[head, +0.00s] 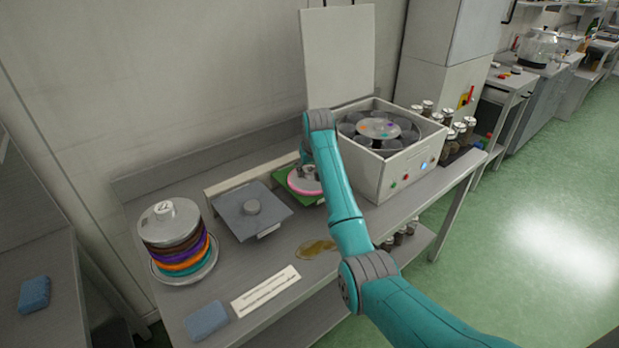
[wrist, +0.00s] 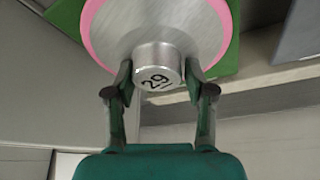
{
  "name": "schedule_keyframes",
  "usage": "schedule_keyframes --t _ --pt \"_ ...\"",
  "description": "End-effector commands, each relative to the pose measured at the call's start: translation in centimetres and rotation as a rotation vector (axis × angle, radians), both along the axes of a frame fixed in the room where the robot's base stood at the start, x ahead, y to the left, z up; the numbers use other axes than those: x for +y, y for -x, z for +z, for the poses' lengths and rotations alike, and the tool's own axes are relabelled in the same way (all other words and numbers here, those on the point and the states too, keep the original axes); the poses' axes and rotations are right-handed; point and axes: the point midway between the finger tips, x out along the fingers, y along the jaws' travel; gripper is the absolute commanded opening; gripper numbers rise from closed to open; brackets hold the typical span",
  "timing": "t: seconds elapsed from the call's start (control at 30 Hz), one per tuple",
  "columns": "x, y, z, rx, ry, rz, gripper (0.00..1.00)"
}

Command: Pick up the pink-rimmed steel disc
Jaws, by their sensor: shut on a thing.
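The pink-rimmed steel disc (head: 298,184) is at the green square plate (head: 283,180) on the bench, partly hidden behind my arm in the head view. In the wrist view the disc (wrist: 120,30) shows its brushed steel face, pink rim and a raised central knob (wrist: 158,62) marked 29. My gripper (wrist: 160,80) is shut on that knob, one finger on each side. The green plate (wrist: 238,40) shows behind the disc. I cannot tell whether the disc touches the plate or is a little above it.
A grey square plate with a knob (head: 252,212) lies left of the green plate. A stack of coloured discs (head: 180,240) stands at the left. An open white centrifuge-like box (head: 390,165) is at the right, with several jars (head: 460,133) beyond. A brown spill (head: 316,249) and a blue sponge (head: 207,320) lie in front.

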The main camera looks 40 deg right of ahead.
Motion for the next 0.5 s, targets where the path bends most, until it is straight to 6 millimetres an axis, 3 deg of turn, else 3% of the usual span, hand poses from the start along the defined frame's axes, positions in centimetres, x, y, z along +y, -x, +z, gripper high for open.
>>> schedule_keyframes --t 0.27,0.33,0.37,0.5 --pt "0.1 0.1 -0.3 0.006 -0.002 0.001 0.40" --pt "0.1 0.1 -0.2 0.006 -0.002 0.001 0.34" --pt "0.1 0.1 0.0 0.006 -0.002 0.001 0.29" --pt "0.0 0.0 1.7 0.001 0.000 0.001 0.29"
